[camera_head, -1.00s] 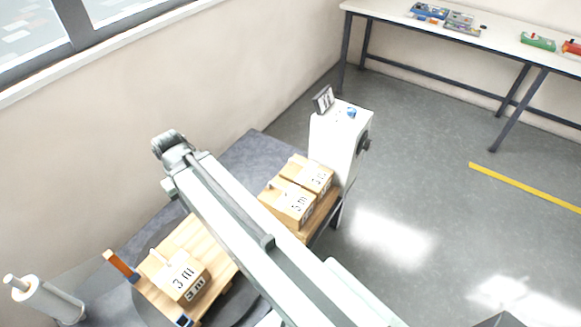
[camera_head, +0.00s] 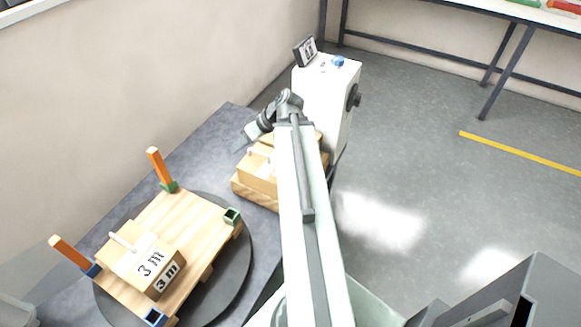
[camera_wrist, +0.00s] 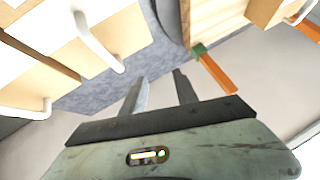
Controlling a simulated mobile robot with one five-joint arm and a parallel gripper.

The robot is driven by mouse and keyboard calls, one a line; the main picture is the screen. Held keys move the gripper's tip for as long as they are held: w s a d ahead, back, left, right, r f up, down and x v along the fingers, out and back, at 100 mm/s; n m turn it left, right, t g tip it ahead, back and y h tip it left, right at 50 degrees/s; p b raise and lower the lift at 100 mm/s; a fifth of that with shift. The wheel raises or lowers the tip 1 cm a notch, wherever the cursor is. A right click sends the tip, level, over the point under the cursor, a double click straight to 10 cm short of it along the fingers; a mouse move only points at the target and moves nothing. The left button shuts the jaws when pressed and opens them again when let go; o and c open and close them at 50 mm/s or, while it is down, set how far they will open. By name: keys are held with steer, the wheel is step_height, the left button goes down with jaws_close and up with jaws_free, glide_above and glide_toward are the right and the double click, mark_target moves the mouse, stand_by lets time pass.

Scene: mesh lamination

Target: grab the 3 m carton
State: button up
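A cardboard carton (camera_head: 142,262) marked 3 m, with a white handle on top, sits on the wooden pallet (camera_head: 205,222) at the lower left. The corner of a carton (camera_wrist: 265,12) on the pallet at the top right of the wrist view is probably the same one. My gripper (camera_head: 243,143) is raised over the grey table, beside other cartons and apart from the 3 m carton. In the wrist view its two fingers (camera_wrist: 160,88) are spread with nothing between them.
Other cartons (camera_head: 255,168) with white handles sit on a second pallet, partly hidden by my arm; their labels are hidden now. Orange posts (camera_head: 160,168) stand at the first pallet's corners. It rests on a dark round turntable (camera_head: 243,272). A white machine (camera_head: 322,95) stands behind.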

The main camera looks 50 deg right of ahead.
steer(key=s+d+f+t+b, duration=0.1)
steer(key=d, duration=0.3)
steer(key=s+d+f+t+h+b, duration=0.1)
steer(key=s+d+f+b, duration=0.1)
steer(key=d, duration=0.2)
steer(key=s+d+f+t+b, duration=0.1)
steer(key=s+d+b, duration=0.1)
steer(key=d, duration=0.2)
steer(key=shift+s+d+f+t+h, duration=0.25)
steer(key=shift+t+h, duration=0.05)
steer(key=shift+t, duration=0.1)
steer(key=s+d+t+b, duration=0.1)
steer(key=s+d, duration=0.1)
steer(key=s+d+h+b, duration=0.1)
steer(key=s+d, duration=0.1)
steer(key=d, duration=0.1)
steer(key=s+d+t+h+b, duration=0.1)
steer(key=s+d+b, duration=0.1)
steer(key=d, duration=0.1)
steer(key=shift+s+d+r+t, duration=0.15)
steer(key=shift+d+r+t, duration=0.05)
steer(key=shift+d+t, duration=0.1)
steer(key=shift+s+d+r+h, duration=0.2)
steer(key=shift+h, duration=0.1)
steer(key=shift+b+x, duration=1.45)
steer(key=shift+x, duration=2.55)
steer(key=shift+a+r, duration=0.15)
jaws_close()
